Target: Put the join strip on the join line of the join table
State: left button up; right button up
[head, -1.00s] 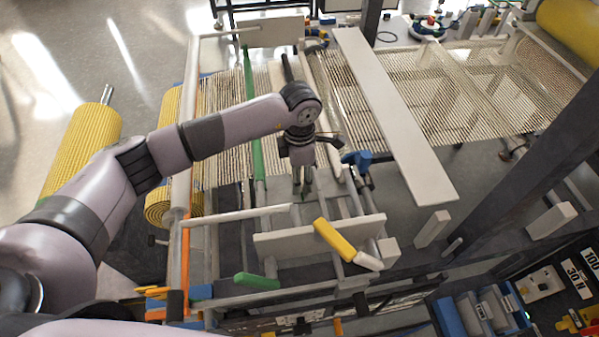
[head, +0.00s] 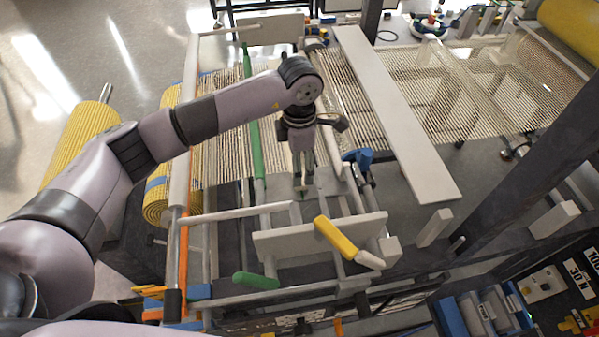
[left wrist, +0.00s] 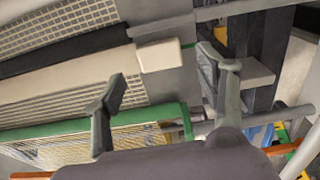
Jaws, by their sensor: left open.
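My left gripper (head: 303,184) points down over the join table, between the green bar (head: 256,150) and the pale rail to its right. In the left wrist view its two fingers (left wrist: 160,80) are spread, with nothing held between them. A small cream block (left wrist: 160,55) shows between the fingertips; I cannot tell if they touch it. A dark strip (left wrist: 65,54) runs beside a cream band (left wrist: 70,80) at the upper left. I cannot tell which of these is the join strip or the join line. My arm hides part of the table in the head view. My right gripper is not in view.
Mesh (head: 360,85) stretches to the right under a long white board (head: 395,115). A yellow-handled lever (head: 335,238), a white crossbar (head: 320,237) and a blue knob (head: 362,158) stand near the gripper. A yellow roll (head: 80,145) is at the left.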

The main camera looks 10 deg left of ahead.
pick_arm(q)
notch_tip(320, 180, up, 8)
jog(key=b, duration=0.2)
dwell(0.4)
